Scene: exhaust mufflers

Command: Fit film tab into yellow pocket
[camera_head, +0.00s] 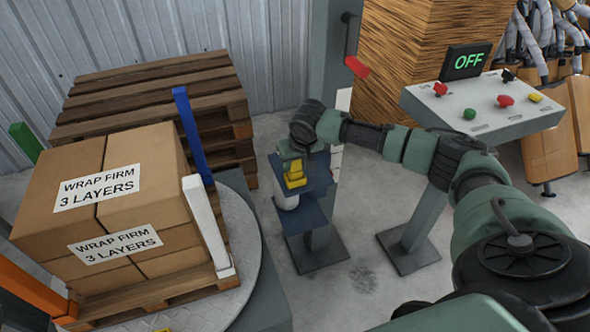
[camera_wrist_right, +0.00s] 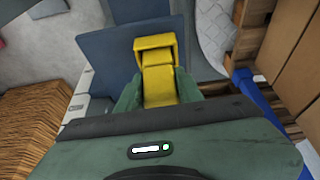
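A yellow block-like piece (camera_head: 295,176) with a step in it is at the blue stand, just below my right gripper (camera_head: 291,160). In the right wrist view the yellow piece (camera_wrist_right: 155,68) sits between the two green fingers (camera_wrist_right: 160,90) of that gripper. No gap shows on either side, and the gripper looks shut on it. I cannot tell whether this piece is the film tab or the pocket. A small yellow bit (camera_head: 165,329) shows at the bottom edge, too cut off to identify. My left gripper is not in view.
Stacked cartons (camera_head: 135,190) on a pallet stand on a round turntable (camera_head: 252,250) with blue and white corner posts. A control panel (camera_head: 485,105) reads OFF. Grey floor is clear between stand and panel.

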